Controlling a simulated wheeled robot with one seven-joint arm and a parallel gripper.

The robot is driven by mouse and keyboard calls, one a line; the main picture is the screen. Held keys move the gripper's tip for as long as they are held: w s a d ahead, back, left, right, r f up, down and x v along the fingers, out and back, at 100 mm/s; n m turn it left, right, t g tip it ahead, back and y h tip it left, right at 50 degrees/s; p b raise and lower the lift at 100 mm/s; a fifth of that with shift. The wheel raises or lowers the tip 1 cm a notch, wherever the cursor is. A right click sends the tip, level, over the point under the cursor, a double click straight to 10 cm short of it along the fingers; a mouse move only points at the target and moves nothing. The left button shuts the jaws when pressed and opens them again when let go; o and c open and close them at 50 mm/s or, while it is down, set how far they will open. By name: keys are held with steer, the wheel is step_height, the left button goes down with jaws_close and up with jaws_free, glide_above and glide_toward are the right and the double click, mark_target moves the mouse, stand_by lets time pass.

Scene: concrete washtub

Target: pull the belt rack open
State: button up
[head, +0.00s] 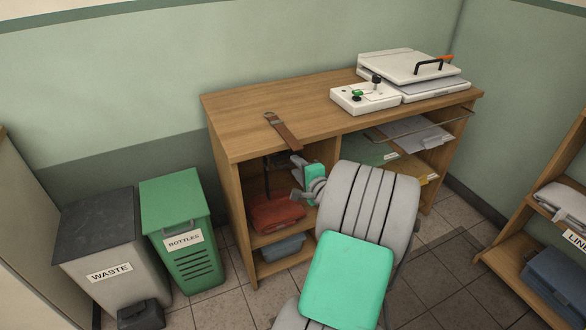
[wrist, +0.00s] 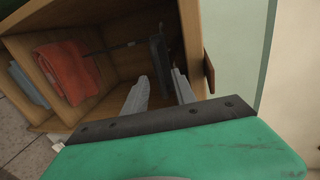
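The belt rack (head: 277,160) shows as a dark rail with hanging dark parts, high in the left compartment of the wooden bench. In the wrist view its thin rod (wrist: 112,48) runs to a dark upright piece (wrist: 158,55). My gripper (head: 297,180) is at the front of this compartment. In the wrist view my gripper (wrist: 160,76) has its two grey fingers apart, with the dark upright piece beyond and between their tips. I cannot tell whether they touch it. My arm hides part of the compartment in the head view.
A brown belt (head: 283,131) lies on the bench top (head: 240,105) and hangs over its front edge. Red folded cloth (head: 276,212) lies below the rack. A white press (head: 410,68) and control box (head: 365,97) stand on top. Waste (head: 105,255) and bottle bins (head: 180,225) stand left.

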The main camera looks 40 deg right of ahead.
mark_target(293, 164)
steer(key=shift+x, duration=1.6)
steer(key=shift+c, duration=0.4)
jaws_close()
